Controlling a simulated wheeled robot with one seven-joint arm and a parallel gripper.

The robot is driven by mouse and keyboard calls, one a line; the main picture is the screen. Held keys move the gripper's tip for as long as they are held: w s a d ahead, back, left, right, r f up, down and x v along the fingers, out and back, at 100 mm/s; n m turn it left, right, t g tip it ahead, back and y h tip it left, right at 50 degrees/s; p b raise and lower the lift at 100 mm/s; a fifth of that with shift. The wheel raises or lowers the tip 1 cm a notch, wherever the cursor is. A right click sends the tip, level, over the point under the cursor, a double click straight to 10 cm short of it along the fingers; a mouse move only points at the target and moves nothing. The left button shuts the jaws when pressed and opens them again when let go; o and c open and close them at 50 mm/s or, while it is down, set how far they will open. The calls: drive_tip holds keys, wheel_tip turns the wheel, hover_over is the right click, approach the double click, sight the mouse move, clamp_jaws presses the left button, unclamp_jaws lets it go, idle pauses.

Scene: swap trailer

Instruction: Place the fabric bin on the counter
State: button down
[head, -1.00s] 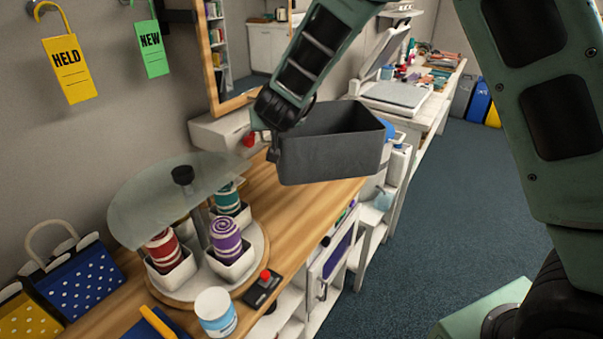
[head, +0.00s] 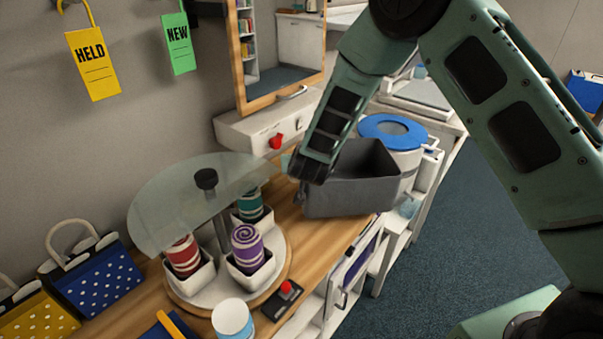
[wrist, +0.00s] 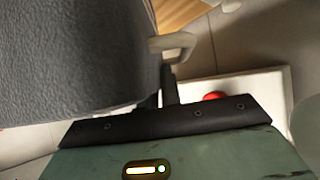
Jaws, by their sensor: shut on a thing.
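The fabric bin (head: 345,197) is a dark grey, open-topped box in the head view. It is over the right end of the wooden counter (head: 318,236), low and roughly level. I cannot tell whether its base touches the wood. My gripper (head: 302,190) is at the bin's left end, shut on it, with the fingertips mostly hidden by the arm and bin. In the wrist view the bin (wrist: 65,60) fills the upper left beside my gripper (wrist: 165,90).
A turntable with rolled towels (head: 247,248) and a glass top (head: 195,200) stands left of the bin. Behind are a white drawer box (head: 262,130) with a red knob and a mirror. A blue-lidded bucket (head: 393,130) stands just right. A joystick (head: 284,297) lies in front.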

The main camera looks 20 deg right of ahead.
drive_tip(key=shift+f+p, duration=0.35)
drive_tip(key=shift+f, duration=1.7)
drive_tip(key=c, duration=1.6)
unclamp_jaws()
drive_tip(key=shift+f, duration=0.1)
